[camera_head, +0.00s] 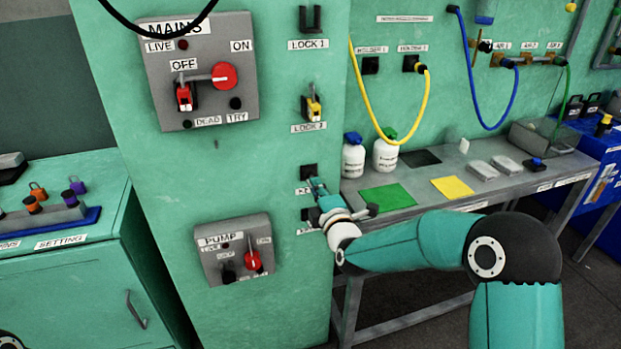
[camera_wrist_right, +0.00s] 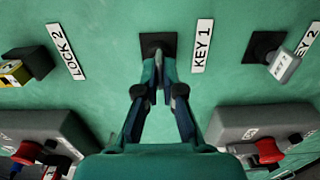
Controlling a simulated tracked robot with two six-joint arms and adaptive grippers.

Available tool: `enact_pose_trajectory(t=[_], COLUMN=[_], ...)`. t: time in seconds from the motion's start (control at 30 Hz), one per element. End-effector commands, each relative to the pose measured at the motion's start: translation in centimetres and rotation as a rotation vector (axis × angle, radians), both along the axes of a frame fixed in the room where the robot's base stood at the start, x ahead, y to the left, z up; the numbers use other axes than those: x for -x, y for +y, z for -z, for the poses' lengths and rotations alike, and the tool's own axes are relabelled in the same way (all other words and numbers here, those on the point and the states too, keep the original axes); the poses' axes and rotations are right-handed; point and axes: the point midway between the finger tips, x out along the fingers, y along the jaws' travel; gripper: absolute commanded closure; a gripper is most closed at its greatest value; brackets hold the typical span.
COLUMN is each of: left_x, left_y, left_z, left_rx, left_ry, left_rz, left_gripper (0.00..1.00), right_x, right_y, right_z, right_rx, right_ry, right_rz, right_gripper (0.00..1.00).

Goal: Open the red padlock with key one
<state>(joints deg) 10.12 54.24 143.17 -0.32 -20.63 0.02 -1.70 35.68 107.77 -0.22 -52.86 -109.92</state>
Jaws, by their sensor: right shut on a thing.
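The red padlock (camera_head: 184,97) hangs on the MAINS switch box (camera_head: 205,107), below the OFF label. My right gripper (camera_head: 316,188) is at the KEY 1 holder on the green panel. In the right wrist view, its fingertips (camera_wrist_right: 158,75) are closed together right in front of the black KEY 1 holder (camera_wrist_right: 152,40). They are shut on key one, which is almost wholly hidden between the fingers. I cannot tell whether the key is still seated in the holder. A second grey key (camera_wrist_right: 285,65) sits in the KEY 2 holder. My left gripper is not in view.
A yellow padlock (camera_head: 313,108) hangs at LOCK 2; the LOCK 1 hook (camera_head: 310,19) is empty. The PUMP switch box (camera_head: 238,250) sticks out below left of my right gripper. A grey bench (camera_head: 415,207) with bottles stands to the right.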

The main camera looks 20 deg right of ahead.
Motion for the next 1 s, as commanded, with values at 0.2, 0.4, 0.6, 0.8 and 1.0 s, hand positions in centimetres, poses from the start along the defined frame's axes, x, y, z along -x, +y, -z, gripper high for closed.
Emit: enact_pose_trajectory(t=[0.2,0.4,0.6,0.8,1.0], left_x=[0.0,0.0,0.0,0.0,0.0], left_y=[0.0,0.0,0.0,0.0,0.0], left_z=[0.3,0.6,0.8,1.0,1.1], left_rx=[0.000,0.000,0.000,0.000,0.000], left_ry=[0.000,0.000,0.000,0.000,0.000], left_rz=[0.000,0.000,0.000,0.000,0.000], left_gripper=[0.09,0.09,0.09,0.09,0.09], right_x=[0.6,1.1,1.6,2.1,2.4], right_y=[0.0,-0.1,-0.1,-0.1,-0.1], right_z=[0.1,0.1,0.0,0.1,0.0], right_rx=[0.000,0.000,0.000,0.000,0.000], right_ry=[0.001,0.001,0.000,0.000,-0.001], right_rz=[0.000,0.000,0.001,0.001,0.001], right_gripper=[1.00,1.00,1.00,1.00,1.00])
